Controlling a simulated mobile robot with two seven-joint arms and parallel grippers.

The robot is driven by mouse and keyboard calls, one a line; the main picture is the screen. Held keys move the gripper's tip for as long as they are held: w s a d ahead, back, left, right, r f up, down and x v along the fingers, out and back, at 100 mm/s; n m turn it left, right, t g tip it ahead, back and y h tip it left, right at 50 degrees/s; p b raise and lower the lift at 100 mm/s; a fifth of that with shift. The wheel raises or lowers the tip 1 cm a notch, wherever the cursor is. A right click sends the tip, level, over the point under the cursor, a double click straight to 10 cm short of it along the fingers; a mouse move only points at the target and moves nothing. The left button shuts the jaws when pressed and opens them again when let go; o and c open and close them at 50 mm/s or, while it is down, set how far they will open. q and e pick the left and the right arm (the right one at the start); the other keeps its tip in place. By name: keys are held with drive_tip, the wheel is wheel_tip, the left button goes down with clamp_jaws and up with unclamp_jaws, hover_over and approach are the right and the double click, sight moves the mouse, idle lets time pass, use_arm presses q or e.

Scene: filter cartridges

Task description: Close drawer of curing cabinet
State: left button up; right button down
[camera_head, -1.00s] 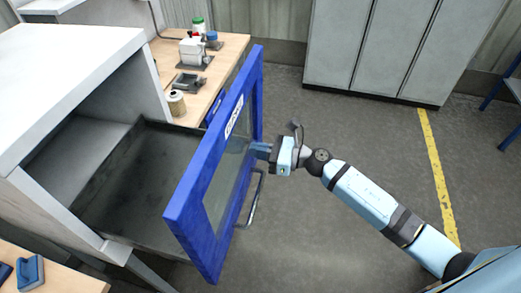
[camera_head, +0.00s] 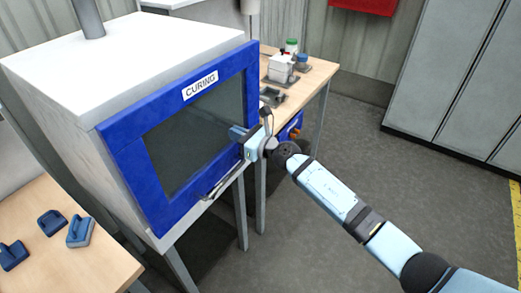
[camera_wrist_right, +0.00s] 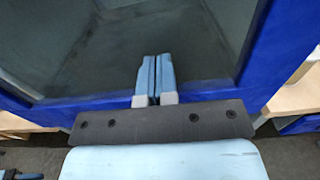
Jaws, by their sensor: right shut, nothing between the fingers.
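The curing cabinet (camera_head: 130,65) is a white box with a blue-framed front (camera_head: 125,155) around a dark window (camera_head: 195,135), labelled CURING. This drawer front now sits flush against the cabinet, with no visible gap. A metal bar handle (camera_head: 222,182) runs along its lower edge. My right gripper (camera_head: 237,131) is shut and empty, its fingertips at the window near the right side of the frame. In the right wrist view the closed fingers (camera_wrist_right: 155,75) point at the dark glass (camera_wrist_right: 120,45) above the blue lower frame (camera_wrist_right: 205,92). The drawer's inside is hidden. My left gripper is not in view.
A wooden bench (camera_head: 312,78) with a white device (camera_head: 282,66) and small containers stands behind the cabinet on the right. Another wooden table (camera_head: 90,265) at lower left holds several blue handled blocks (camera_head: 80,231). Grey lockers (camera_head: 450,80) stand at the right. The floor between is clear.

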drive_tip(key=b+x, duration=0.1)
drive_tip(key=x, duration=0.2)
drive_tip(key=shift+a+f, duration=0.1)
drive_tip(key=shift+r, duration=0.3)
drive_tip(key=shift+r, duration=0.1)
